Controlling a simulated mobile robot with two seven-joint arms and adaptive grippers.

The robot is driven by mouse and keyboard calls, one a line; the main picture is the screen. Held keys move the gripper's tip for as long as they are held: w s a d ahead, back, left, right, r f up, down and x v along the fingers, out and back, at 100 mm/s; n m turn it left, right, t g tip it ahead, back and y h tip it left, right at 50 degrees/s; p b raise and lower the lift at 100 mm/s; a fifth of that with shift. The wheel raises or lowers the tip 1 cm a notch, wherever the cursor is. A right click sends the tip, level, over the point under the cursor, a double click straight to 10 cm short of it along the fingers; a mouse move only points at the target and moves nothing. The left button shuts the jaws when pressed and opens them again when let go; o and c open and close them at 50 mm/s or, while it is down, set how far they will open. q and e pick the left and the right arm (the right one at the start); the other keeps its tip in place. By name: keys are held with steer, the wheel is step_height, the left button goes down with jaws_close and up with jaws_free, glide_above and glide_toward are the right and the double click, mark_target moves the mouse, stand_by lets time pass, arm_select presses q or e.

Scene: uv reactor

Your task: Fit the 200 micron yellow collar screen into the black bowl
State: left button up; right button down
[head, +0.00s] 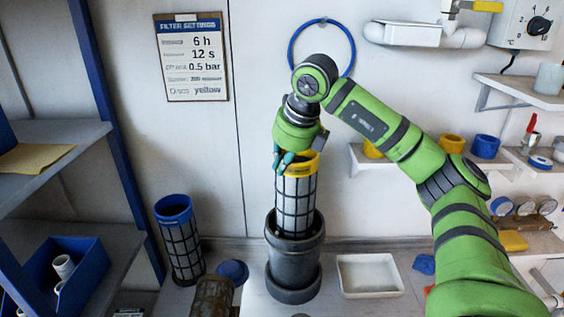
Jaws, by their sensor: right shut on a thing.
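The yellow collar screen (297,190) is a white mesh cylinder with a dark grid and a yellow collar at its top. It stands upright with its lower end inside the mouth of the black bowl (294,268). Whether it touches the bowl's bottom is hidden. My right gripper (285,158) comes down from above and is shut on the screen at its yellow collar. The fingers partly cover the collar. The black bowl stands on the bench, below the gripper. My left gripper is not in view.
A blue collar screen (180,240) stands left of the bowl. A white tray (369,275) lies close to its right. A brown rusty cylinder (213,297) and a blue cap (232,270) are at front left. Shelves flank both sides. A settings clipboard (190,57) hangs on the wall.

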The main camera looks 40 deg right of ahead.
mark_target(282, 223)
steer(key=shift+f+b, duration=6.6)
steer(key=shift+f, duration=1.85)
steer(key=c, duration=1.3)
jaws_free()
steer(key=v, duration=1.2)
steer(key=shift+r, duration=0.15)
